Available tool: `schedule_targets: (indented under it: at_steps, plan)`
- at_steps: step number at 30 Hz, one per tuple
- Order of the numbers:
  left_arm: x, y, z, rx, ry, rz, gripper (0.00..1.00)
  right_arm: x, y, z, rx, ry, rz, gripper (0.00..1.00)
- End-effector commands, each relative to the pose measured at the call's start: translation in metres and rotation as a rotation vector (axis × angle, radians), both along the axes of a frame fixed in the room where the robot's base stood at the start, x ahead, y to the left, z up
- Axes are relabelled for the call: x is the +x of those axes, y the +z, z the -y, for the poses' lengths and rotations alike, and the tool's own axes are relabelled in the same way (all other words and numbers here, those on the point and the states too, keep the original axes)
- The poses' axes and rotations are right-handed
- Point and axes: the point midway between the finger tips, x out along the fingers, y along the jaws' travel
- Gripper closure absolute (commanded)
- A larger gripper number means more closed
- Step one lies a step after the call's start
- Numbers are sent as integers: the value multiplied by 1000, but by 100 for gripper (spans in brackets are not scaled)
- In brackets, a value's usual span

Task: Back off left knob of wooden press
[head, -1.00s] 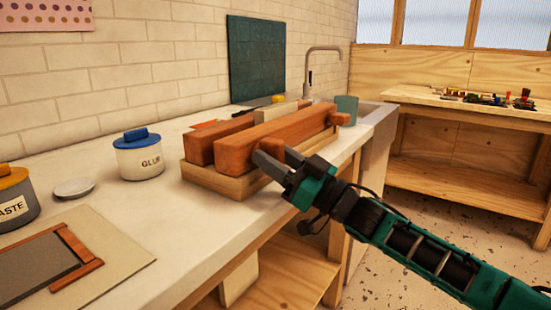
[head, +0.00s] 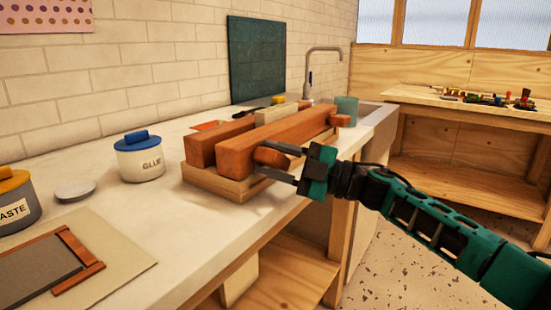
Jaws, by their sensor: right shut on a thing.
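The wooden press (head: 222,181) stands on the counter, with two reddish-brown beams on a paler base. Its left knob (head: 269,158) sticks out from the front beam near its near end. My right gripper (head: 263,157) reaches in from the right and is shut on this knob, one finger above it and one below. The fingers partly cover the knob. The right knob (head: 341,120) shows free near the far end of the front beam. My left gripper is not in view.
A glue jar (head: 139,158) with a blue lid, a small pale dish (head: 75,191) and a paste jar (head: 14,200) stand to the left. A framed board (head: 60,265) lies at the front. A greenish cup (head: 347,106) stands behind the press.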

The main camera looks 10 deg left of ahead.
Motion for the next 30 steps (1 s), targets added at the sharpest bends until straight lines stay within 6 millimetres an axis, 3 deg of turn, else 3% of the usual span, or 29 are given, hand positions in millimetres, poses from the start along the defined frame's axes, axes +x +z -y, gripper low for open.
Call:
schedule_targets:
  at_steps: [12, 30]
  plan:
    - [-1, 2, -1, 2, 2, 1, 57, -1, 6, -4, -94, -2, 252, 89]
    - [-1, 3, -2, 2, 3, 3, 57, -1, 6, -4, -126, -3, 334, 89]
